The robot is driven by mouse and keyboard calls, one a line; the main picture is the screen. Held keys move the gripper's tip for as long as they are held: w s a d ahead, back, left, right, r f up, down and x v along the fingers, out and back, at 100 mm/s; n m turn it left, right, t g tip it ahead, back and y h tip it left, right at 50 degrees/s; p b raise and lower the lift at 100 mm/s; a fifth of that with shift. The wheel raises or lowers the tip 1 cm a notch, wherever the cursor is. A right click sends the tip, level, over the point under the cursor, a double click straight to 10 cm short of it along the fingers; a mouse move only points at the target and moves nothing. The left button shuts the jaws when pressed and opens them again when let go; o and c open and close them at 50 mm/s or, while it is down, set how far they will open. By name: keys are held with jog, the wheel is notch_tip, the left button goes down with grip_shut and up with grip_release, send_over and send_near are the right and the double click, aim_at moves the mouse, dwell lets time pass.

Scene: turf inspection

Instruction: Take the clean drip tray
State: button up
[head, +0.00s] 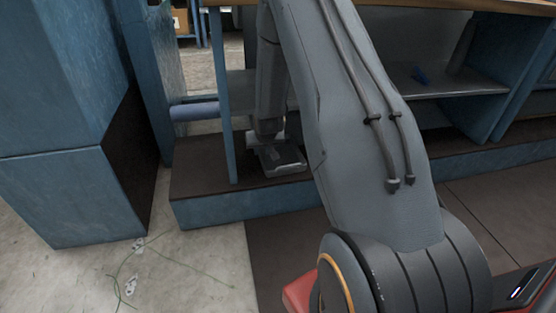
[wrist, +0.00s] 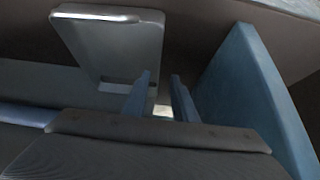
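A grey, shallow rectangular tray (head: 283,158) sits on the dark bottom shelf of the blue bench in the head view. It also shows in the wrist view (wrist: 115,42) at the upper left, with a bright edge and a small slot near its lower rim. I cannot tell whether it is clean. My gripper (wrist: 161,80) has two blue fingers with a clear gap between them and nothing gripped. The fingers are to the right of the tray's lower corner, apparently close to it.
A blue upright panel (wrist: 246,85) stands close on the right of my fingers in the wrist view. In the head view a thin blue post (head: 228,130) is left of the tray.

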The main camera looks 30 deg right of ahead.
jog(key=shift+b+x, duration=1.95)
jog(key=shift+x, duration=1.55)
grip_shut()
jog(key=shift+r, duration=0.1)
